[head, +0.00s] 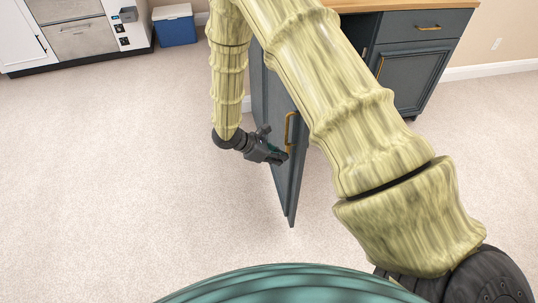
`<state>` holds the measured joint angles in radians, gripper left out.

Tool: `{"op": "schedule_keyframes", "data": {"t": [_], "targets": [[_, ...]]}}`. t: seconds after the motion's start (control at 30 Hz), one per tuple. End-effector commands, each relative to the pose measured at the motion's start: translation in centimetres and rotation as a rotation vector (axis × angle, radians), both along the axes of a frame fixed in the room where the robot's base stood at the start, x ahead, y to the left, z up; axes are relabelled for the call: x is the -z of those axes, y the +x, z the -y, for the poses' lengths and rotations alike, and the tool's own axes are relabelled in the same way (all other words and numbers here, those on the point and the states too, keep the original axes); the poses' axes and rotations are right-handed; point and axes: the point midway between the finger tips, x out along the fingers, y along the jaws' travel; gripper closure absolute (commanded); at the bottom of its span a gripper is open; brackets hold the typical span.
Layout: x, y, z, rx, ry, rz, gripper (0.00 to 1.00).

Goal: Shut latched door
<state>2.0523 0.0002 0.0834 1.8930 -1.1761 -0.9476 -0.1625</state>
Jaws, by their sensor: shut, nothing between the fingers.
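The dark blue-grey cabinet door (286,188) stands swung open from the cabinet, in the middle of the head view. A brass bar handle (290,122) is on it. My gripper (283,157) is shut and empty, with its fingertips at the lower end of the handle, in front of the door. I cannot tell whether they touch the door or the handle. My arm hides the upper right of the door, its hinge side and much of the cabinet opening.
The cabinet has a wooden top (400,5) and, on the right, a drawer (425,24) above another dark door (412,75). A blue cooler (176,30) and a white unit with steel fronts (80,38) stand at the back left. The carpet (120,170) at left is clear.

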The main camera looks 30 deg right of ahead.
Motion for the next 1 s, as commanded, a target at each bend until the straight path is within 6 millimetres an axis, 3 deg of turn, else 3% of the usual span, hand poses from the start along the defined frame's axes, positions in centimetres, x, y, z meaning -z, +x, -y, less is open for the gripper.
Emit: {"op": "schedule_keyframes", "data": {"t": [0.3, 0.8, 1.0], "targets": [[-0.1, -0.7, 2.4, 0.001, 0.001, 0.0, 1.0], [-0.1, -0.7, 2.7, -0.002, 0.0, 0.001, 1.0], [0.0, 0.4, 2.9, -0.038, 0.001, 0.003, 1.0]]}}
